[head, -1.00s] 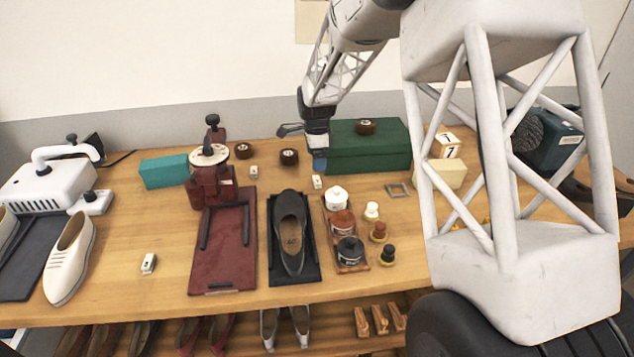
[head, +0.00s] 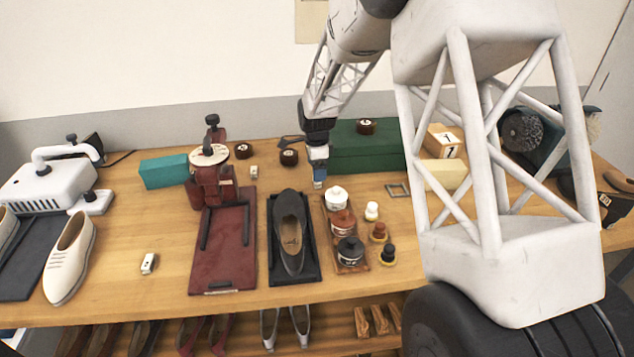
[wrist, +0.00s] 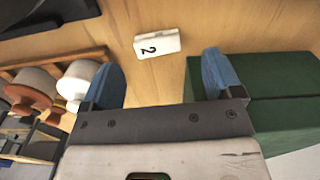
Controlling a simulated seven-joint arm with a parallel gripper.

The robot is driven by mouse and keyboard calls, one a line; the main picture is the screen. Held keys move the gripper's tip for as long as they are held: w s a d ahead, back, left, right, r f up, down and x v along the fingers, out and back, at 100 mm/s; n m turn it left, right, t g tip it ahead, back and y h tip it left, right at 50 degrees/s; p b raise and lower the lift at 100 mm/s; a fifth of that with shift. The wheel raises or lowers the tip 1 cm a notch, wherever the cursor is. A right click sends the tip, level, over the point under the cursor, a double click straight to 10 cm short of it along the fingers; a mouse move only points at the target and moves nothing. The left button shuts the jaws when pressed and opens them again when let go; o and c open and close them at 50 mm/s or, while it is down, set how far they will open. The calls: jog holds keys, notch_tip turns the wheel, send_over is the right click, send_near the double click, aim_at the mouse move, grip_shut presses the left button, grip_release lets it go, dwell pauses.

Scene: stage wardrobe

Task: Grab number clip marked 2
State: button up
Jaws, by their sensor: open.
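The number clip marked 2 (wrist: 157,44) is a small white block with a black 2 on its top. It lies on the wooden table in the wrist view, just beyond and between my fingertips, and is not touched. My gripper (wrist: 157,70) is open and empty, with blue fingers spread apart. In the head view my gripper (head: 319,174) points down in front of the green box and mostly hides this clip. Two other small white clips lie on the table, one near the red press (head: 254,172) and one at the front left (head: 149,263); their numbers are unreadable.
The green box (head: 355,147) stands close beside my gripper, next to the right finger in the wrist view. A wooden rack with jars (head: 342,258) is close on the other side. A black shoe (head: 290,235) lies on a dark stand. A small grey frame (head: 397,190) lies to the right.

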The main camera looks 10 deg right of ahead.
jog(key=shift+s+f, duration=0.15)
jog(key=shift+f, duration=1.95)
jog(key=shift+c, duration=0.3)
jog(key=c, duration=0.9)
